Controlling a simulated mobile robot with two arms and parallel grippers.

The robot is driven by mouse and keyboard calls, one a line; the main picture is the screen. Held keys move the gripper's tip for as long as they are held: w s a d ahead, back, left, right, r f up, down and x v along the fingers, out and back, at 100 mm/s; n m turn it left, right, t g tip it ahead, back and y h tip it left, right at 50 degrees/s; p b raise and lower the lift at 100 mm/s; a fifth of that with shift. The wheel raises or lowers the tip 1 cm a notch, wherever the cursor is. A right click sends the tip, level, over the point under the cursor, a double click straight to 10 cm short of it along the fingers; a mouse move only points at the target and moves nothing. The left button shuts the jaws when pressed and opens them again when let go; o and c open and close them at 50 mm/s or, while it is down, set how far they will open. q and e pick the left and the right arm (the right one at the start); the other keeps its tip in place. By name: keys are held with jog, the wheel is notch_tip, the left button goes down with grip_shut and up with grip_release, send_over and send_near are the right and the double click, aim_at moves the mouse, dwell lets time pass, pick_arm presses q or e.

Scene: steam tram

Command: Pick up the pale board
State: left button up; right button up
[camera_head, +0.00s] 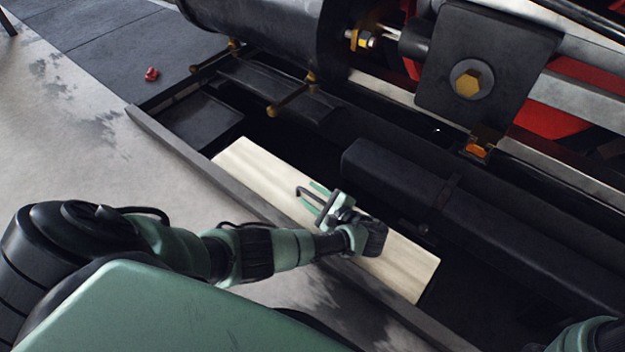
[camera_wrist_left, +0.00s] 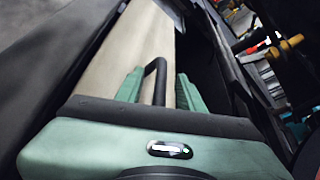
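The pale board (camera_head: 258,172) is long and lies in a dark trough beside the machine, running from upper left to lower right in the head view. It also shows in the left wrist view (camera_wrist_left: 143,35). My left gripper (camera_head: 311,198) is over the board's middle and hides part of it. In the left wrist view its two green fingers (camera_wrist_left: 158,88) stand apart, one each side of a dark bent bar (camera_wrist_left: 158,68), with gaps visible. I cannot tell whether the bar is fixed to the board or whether the fingers touch the wood. My right gripper is out of view.
A grey rail edge (camera_head: 170,146) runs along the board's near side. A black beam (camera_head: 400,172) is close on its far side, with a dark cylinder (camera_head: 270,30) above. A small red object (camera_head: 151,74) lies on the paving. The pale floor at left is clear.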

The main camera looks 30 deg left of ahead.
pick_arm(q)
grip_shut()
dwell(1.3)
jog(key=shift+r, duration=0.15)
